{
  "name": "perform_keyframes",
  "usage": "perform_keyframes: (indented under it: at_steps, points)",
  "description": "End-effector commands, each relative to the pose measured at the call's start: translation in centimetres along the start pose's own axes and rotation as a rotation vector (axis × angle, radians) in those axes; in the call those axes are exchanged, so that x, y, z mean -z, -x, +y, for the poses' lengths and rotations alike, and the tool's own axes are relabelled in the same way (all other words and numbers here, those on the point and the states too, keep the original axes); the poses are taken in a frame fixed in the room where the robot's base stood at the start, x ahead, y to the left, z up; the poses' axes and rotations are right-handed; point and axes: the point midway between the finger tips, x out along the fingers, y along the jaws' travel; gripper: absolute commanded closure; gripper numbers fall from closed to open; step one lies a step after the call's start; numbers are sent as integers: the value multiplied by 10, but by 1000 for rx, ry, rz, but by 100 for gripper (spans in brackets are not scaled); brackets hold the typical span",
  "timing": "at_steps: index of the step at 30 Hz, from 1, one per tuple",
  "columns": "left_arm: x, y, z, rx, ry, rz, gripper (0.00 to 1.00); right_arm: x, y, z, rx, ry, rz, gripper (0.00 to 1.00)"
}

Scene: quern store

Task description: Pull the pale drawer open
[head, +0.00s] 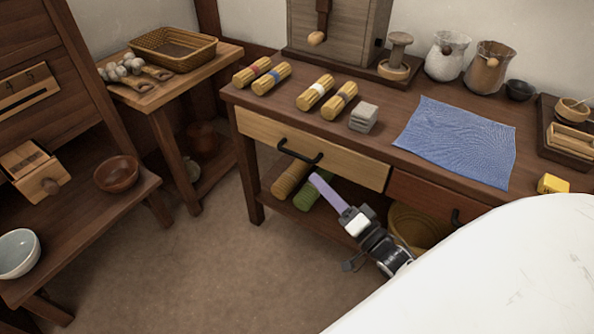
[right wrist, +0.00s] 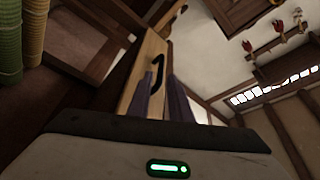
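The pale drawer (head: 345,166) sits in the front of the dark wooden table, and its front looks flush with the table. Its dark bow handle (head: 300,151) stands out from the front. My right gripper (head: 316,177) is just in front of and below the handle, with its purple fingers pointing at it. In the right wrist view, the handle (right wrist: 158,70) on the drawer front (right wrist: 148,58) shows ahead of two parted fingers (right wrist: 163,84). The gripper looks open and empty; I cannot tell whether the fingertips touch the handle. My left gripper is not in view.
A darker drawer (head: 432,197) is right of the pale one. Straw bundles, a grey block (head: 363,117) and a blue cloth (head: 458,141) lie on the tabletop (head: 395,90). A lower shelf holds rolls and a basket (head: 416,228). The floor (head: 235,260) in front is clear.

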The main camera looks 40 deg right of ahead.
Motion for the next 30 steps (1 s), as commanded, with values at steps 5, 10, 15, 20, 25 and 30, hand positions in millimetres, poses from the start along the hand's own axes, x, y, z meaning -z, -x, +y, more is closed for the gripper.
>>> perform_keyframes:
  at_steps: [5, 10, 15, 20, 25, 30]
  points:
    - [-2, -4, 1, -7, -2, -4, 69, 6, -14, 0, 31, -32, 18, 81]
    - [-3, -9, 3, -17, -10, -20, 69, 6, -43, 0, 32, -29, 18, 81]
    - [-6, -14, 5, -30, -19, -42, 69, 6, -74, -1, 30, -29, 16, 81]
    - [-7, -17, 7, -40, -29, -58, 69, 6, -95, -1, 27, -30, 15, 81]
    - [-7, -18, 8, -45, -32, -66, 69, 6, -104, -2, 26, -29, 14, 81]
    - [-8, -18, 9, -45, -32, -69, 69, 7, -104, -2, 25, -29, 14, 81]
